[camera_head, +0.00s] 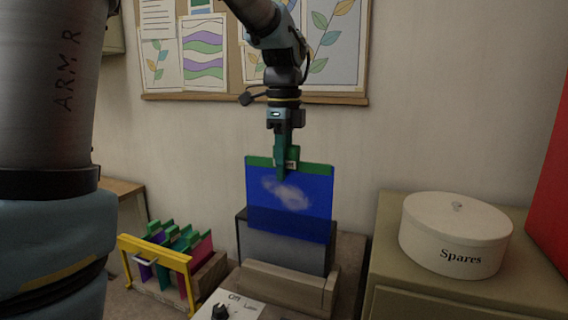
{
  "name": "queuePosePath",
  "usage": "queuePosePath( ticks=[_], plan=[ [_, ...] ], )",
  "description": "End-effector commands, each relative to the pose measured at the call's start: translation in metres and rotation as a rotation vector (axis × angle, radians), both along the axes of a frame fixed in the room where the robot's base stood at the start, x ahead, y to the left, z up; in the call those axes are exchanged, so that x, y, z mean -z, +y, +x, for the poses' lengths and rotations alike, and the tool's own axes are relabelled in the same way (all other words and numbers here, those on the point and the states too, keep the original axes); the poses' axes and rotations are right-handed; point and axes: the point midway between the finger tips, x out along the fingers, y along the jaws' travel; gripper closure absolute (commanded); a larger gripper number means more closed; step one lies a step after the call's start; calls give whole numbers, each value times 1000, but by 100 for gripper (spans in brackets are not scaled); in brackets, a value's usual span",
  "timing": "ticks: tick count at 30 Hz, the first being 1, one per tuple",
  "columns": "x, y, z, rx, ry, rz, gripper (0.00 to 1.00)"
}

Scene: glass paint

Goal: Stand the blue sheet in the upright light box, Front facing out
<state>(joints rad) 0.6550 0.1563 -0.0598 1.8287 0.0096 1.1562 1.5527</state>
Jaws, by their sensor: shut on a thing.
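My gripper (285,168) is shut on the green top edge of the blue sheet (290,212). The sheet hangs upright, with a pale cloud-like patch on the side towards the camera. The upright light box (284,252) is a dark-framed grey panel on a wooden base. The sheet overlaps its upper part in the picture, and the panel's lower part shows below the sheet. I cannot tell whether the sheet touches the box. A small label shows at the gripper tip, but I cannot read it.
A rack (155,252) with a yellow front bar holds several coloured sheets at lower left. A white control panel with a dark knob (221,311) is in front of the box. A round white "Spares" tin (455,237) stands on a cabinet (400,277) at right. A pinboard hangs behind.

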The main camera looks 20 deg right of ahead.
Motion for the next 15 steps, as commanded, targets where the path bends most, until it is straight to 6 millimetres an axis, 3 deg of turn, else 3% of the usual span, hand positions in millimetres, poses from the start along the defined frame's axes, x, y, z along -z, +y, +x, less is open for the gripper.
queuePosePath(
  ticks=[1,15],
  plan=[
    [12,0,0,0,-1,-1,100],
    [70,0,0,0,-1,-1,100]
  ],
)
